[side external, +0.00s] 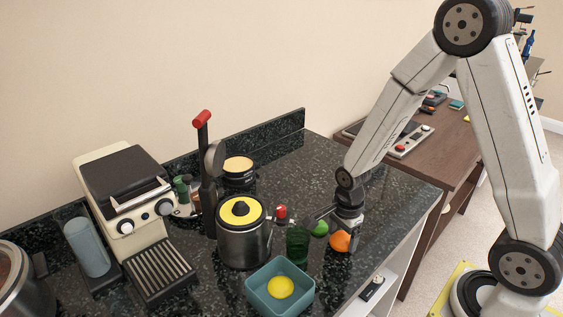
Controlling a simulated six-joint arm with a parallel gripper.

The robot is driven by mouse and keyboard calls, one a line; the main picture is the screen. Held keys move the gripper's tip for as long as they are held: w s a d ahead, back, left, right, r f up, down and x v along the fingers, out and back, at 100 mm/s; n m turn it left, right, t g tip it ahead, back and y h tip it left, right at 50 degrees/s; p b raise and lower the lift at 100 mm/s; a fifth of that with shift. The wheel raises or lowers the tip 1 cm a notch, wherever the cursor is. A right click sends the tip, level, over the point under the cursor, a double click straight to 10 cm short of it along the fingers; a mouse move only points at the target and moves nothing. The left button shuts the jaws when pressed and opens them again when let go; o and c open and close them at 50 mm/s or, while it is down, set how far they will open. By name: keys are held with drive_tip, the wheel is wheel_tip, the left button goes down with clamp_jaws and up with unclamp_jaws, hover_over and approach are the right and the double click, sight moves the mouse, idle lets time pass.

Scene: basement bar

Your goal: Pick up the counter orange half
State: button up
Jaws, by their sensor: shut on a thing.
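The orange half (340,242) is near the front edge of the dark speckled counter (388,190). It shows as a small round orange shape. My gripper (343,231) points down right over it and is shut on it. The fingertips are small and partly hidden in this view. I cannot tell whether the orange half touches the counter or is slightly raised.
A green lime (319,228) and a dark green glass (297,246) stand just left of my gripper. A teal bowl (256,297) holds a yellow lemon (280,288). A steel pot (242,247), a red-handled press (202,120) and a grill machine (122,185) stand further left.

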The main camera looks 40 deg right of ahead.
sight(343, 234)
drive_tip(key=shift+r, duration=4.35)
